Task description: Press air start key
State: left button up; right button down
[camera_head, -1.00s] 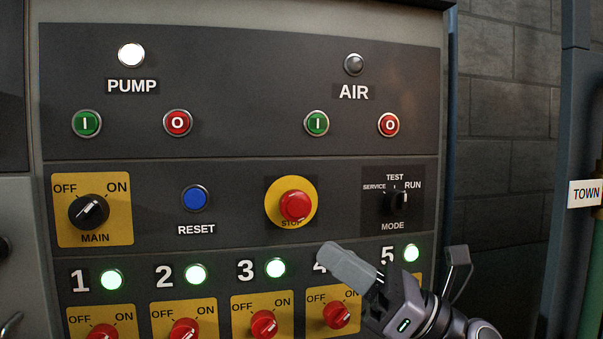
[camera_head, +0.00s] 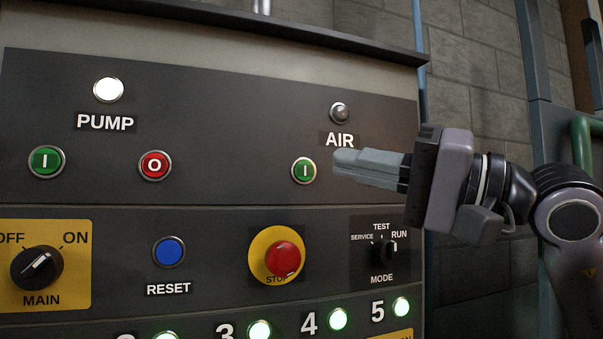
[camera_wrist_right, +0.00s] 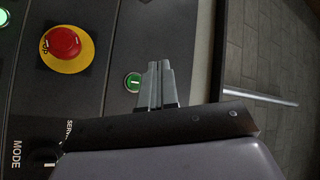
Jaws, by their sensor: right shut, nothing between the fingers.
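The green air start key (camera_head: 304,171), marked I, sits below the AIR label (camera_head: 339,140) on the dark panel. The air lamp (camera_head: 340,113) above the label is dark. My right gripper (camera_head: 340,163) is shut and empty, its fingers pointing left with the tips just right of the key. The fingers hide the red air stop key. In the right wrist view the green key (camera_wrist_right: 133,82) shows beside the shut fingers (camera_wrist_right: 158,68). I cannot tell how far the fingertips are from the panel. My left gripper is not in view.
The pump lamp (camera_head: 108,90) is lit white, above a green key (camera_head: 46,161) and a red key (camera_head: 155,165). The red stop button (camera_head: 282,259), blue reset button (camera_head: 169,251) and mode knob (camera_head: 384,252) lie below. A brick wall stands at right.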

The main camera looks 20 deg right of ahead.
aim_at(304, 171)
jog(key=shift+w+d+p, duration=0.2)
jog(key=shift+w+p, duration=1.15)
jog(key=shift+w, duration=3.1)
jog(key=shift+w, duration=0.4)
jog(key=shift+w, duration=0.35)
jog(key=shift+s, duration=0.15)
jog(key=shift+s+f, duration=0.1)
jog(key=shift+s, duration=0.5)
